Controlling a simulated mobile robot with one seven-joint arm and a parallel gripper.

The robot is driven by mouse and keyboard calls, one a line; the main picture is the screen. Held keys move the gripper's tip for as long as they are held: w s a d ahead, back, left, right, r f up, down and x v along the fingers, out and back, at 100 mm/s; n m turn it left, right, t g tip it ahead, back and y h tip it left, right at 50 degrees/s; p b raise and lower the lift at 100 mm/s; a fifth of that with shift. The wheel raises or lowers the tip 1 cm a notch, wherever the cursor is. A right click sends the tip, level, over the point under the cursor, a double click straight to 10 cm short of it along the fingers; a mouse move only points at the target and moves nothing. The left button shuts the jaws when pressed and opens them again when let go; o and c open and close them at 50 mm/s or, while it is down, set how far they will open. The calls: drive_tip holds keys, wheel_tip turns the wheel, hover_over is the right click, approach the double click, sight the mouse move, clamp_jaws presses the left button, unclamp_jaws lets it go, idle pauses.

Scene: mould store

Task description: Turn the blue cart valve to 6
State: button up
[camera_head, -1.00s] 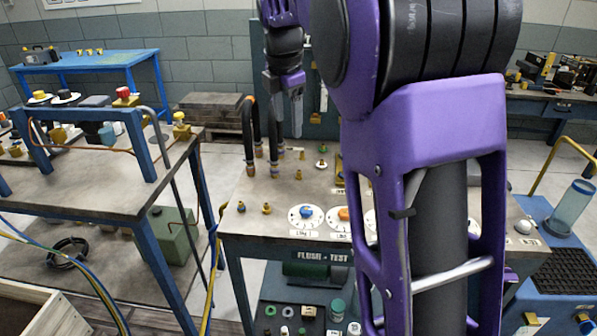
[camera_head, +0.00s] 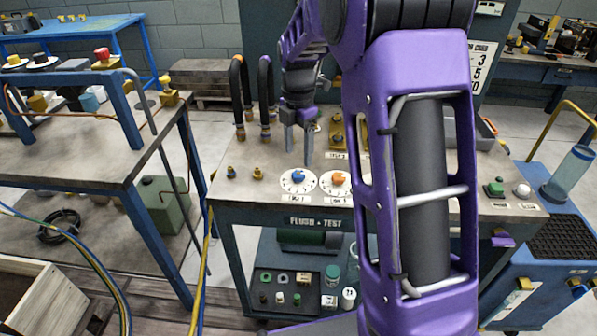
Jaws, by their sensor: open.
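The blue cart valve (camera_head: 298,175) is a blue knob on a round white dial (camera_head: 289,186) near the front edge of the flush-test cart (camera_head: 265,208). The dial's marks are too small to read, so I cannot tell its setting. My gripper (camera_head: 299,158) points down above and just behind the blue valve, its two grey fingers apart and nothing seen between them. It looks clear of the knob.
An orange knob (camera_head: 339,178) on a second white dial sits just right of the blue one. My arm hides the cart's middle right. A green button (camera_head: 494,187) sits at far right.

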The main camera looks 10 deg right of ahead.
sight(298, 173)
wheel_tip(298, 173, down, 6)
drive_tip(key=shift+f+b, duration=0.1)
drive_tip(key=shift+b, duration=0.3)
drive_tip(key=shift+c, duration=0.3)
clamp_jaws()
